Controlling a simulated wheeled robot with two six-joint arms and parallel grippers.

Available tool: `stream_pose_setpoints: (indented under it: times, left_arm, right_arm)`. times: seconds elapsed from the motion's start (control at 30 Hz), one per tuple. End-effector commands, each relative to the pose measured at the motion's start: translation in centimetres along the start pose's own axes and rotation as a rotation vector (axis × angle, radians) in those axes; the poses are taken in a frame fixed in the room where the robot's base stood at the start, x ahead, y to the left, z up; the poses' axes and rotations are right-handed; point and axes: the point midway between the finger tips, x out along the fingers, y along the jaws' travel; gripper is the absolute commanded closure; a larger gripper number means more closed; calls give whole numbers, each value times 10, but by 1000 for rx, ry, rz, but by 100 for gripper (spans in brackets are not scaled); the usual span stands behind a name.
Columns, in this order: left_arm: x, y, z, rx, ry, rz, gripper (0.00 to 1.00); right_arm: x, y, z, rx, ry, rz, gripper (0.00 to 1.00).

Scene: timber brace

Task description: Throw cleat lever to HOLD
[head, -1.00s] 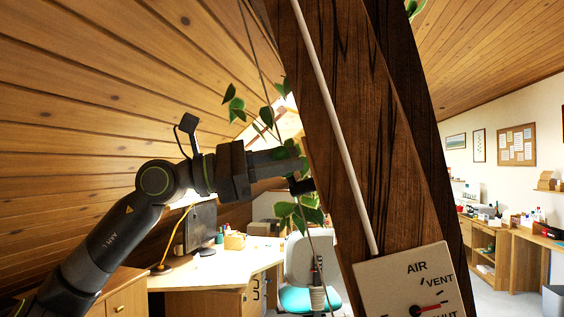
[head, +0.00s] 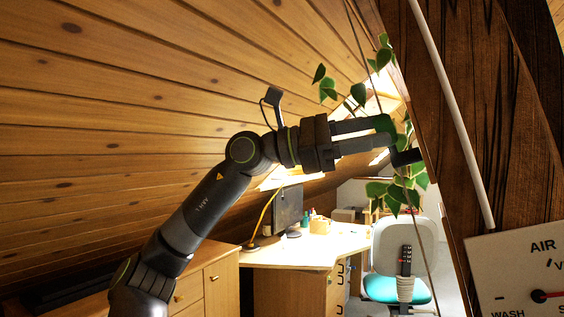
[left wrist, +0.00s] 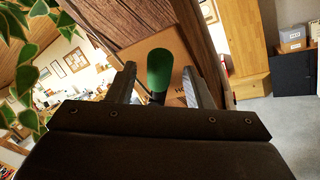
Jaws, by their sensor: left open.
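The lever's green grip (left wrist: 159,72) stands between the two spread fingers of my left gripper (left wrist: 158,85) in the left wrist view. It looks apart from both fingers, with a gap on each side. The lever's setting cannot be read. My right gripper is not in view.
A dark timber brace (head: 450,60) with a white pipe (head: 452,110) slants down the right. A white AIR dial panel (head: 500,265) with a red pointer sits low on it. Ivy (head: 395,190) hangs around the gripper. A desk (head: 300,250) and chair (head: 400,250) stand behind.

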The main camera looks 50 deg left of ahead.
Motion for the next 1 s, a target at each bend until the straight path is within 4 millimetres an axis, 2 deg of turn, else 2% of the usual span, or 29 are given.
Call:
stream_pose_setpoints:
  times: [0.03, 0.47, 0.8, 1.0]
  left_arm:
    - [-9, -3, -6, 2, 2, 4, 54]
    - [-66, -3, -5, 2, -1, 4, 54]
    - [-120, -2, -4, 3, -2, 3, 54]
    - [-142, -1, -2, 2, -1, 2, 54]
  right_arm:
    - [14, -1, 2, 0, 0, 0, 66]
    - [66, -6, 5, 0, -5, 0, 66]
    - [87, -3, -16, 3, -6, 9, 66]
    - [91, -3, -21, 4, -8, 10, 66]
